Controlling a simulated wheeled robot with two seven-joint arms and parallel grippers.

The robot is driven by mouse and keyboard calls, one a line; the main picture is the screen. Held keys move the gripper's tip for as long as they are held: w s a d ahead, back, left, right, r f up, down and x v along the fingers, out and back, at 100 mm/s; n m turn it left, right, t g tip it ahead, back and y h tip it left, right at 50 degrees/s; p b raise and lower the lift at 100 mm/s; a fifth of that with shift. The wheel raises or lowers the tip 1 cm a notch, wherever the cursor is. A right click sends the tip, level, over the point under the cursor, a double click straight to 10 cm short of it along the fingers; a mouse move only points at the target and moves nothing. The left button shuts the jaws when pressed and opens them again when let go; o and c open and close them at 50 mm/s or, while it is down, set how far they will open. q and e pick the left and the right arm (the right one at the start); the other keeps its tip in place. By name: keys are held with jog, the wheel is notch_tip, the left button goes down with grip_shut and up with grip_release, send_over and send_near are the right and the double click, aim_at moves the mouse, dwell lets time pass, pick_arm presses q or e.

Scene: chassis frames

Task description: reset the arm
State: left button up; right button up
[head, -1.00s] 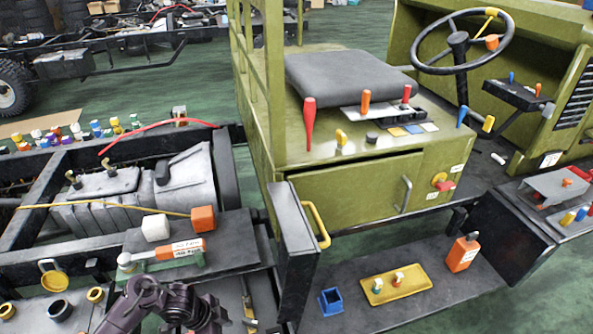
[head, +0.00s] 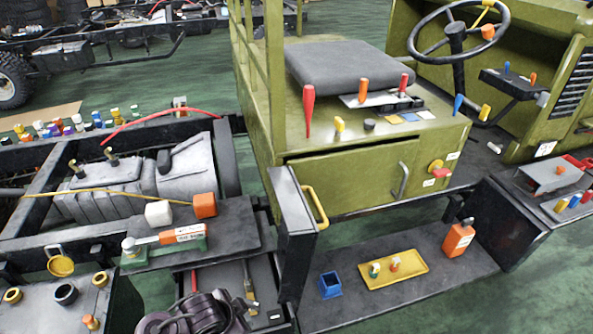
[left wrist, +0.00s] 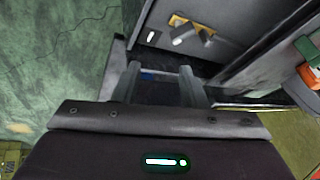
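My left arm (head: 195,314) enters the head view at the bottom edge, in front of the open black drawer. Its fingertips are hard to make out there. In the left wrist view my left gripper (left wrist: 160,75) has its two fingers apart with nothing held between them. A dark tray-like surface with a yellow and grey item (left wrist: 190,30) lies beyond the fingers. My right gripper is in neither view.
The open drawer (head: 262,275) holds tools. Above it a shelf (head: 235,235) bears an orange and green tool (head: 168,241), a white cube (head: 158,212) and an orange cube (head: 204,205). A yellow tray (head: 415,280) and blue box (head: 330,287) stand right on a low step.

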pick_arm(q)
jog(key=s+a+r+n+g+y, duration=0.1)
jog(key=s+a+r+n, duration=0.2)
jog(key=s+r+n, duration=0.25)
jog(key=s+a+r+n+y, duration=0.1)
jog(key=s+a+r+n, duration=0.25)
jog(key=s+r, duration=0.25)
notch_tip(320, 180, down, 29)
jog(key=s+g, duration=0.2)
jog(key=s+a+f, duration=0.3)
jog(key=s+f, duration=1.6)
jog(key=shift+s+f+m+g, duration=0.15)
jog(key=shift+s+m+g, duration=0.15)
jog(key=shift+s+g, duration=0.1)
jog(key=shift+a, duration=0.1)
